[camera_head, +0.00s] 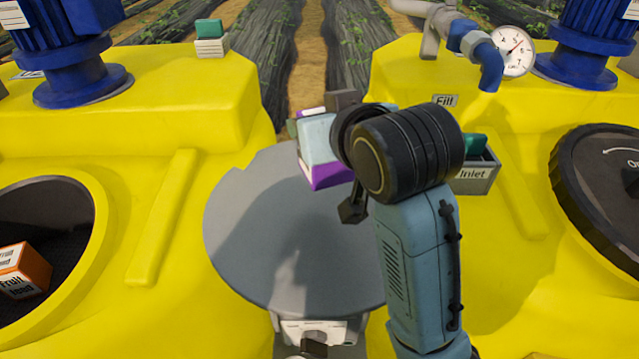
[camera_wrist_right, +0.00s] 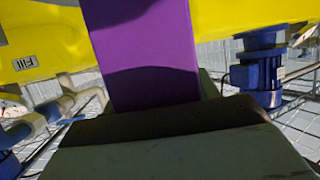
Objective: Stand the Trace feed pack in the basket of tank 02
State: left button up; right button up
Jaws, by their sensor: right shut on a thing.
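A purple and pale blue pack (camera_head: 322,150) is in my right gripper (camera_head: 338,158), above the grey round table. Its lettering is not readable, so I cannot tell that it is the Trace pack. Its purple face (camera_wrist_right: 145,50) fills the top middle of the right wrist view, between the dark fingers (camera_wrist_right: 160,105). The left tank's open hatch (camera_head: 92,215) shows a dark inside, with an orange and white Fruit feed pack (camera_head: 24,270) in it, tilted. No tank number is readable, and I cannot make out a basket clearly. My left gripper is not in view.
The grey round table (camera_head: 270,240) is otherwise bare. The right tank has a shut black lid (camera_head: 600,190), a pipe with a gauge (camera_head: 514,50) and a grey Inlet box (camera_head: 478,180) with a green item. A green and white box (camera_head: 211,38) stands on the left tank.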

jog(key=shift+a+r, duration=0.25)
jog(key=shift+a, duration=0.1)
jog(key=shift+a+f, duration=0.15)
jog(key=shift+f, duration=0.15)
jog(key=f, duration=0.4)
jog(key=shift+s+f, duration=0.2)
notch_tip(320, 180, down, 4)
jog(key=shift+w, duration=0.1)
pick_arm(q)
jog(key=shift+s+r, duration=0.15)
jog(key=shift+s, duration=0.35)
pick_arm(e)
jog(key=shift+f, duration=0.3)
jog(key=shift+f, duration=0.1)
jog(key=o, duration=1.2)
jog(key=shift+f, duration=0.1)
